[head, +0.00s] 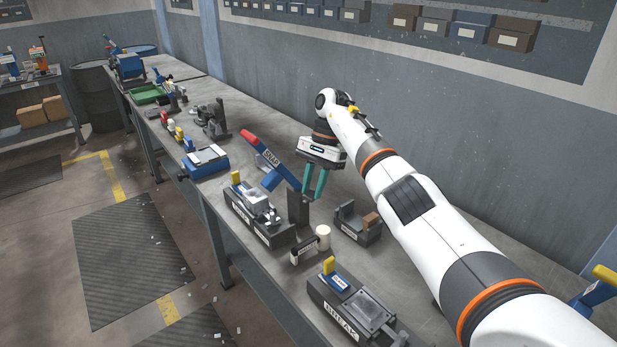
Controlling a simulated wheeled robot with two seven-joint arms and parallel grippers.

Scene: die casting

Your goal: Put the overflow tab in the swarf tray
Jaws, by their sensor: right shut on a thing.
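My right gripper (314,182) reaches in from the right with its green fingers pointing down, close to the dark upright post (298,208) of the lever station. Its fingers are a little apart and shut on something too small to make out. I cannot pick out the overflow tab for sure. A green tray (147,94) lies far back on the bench; I cannot tell whether it is the swarf tray. My left gripper is not in view.
A blue lever with a red grip (250,136) rises just left of my right gripper. A dark fixture with a yellow handle (352,305), a white cylinder (323,237) and a grey block holder (358,226) stand nearer on the bench. Bare bench (245,100) shows along the wall.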

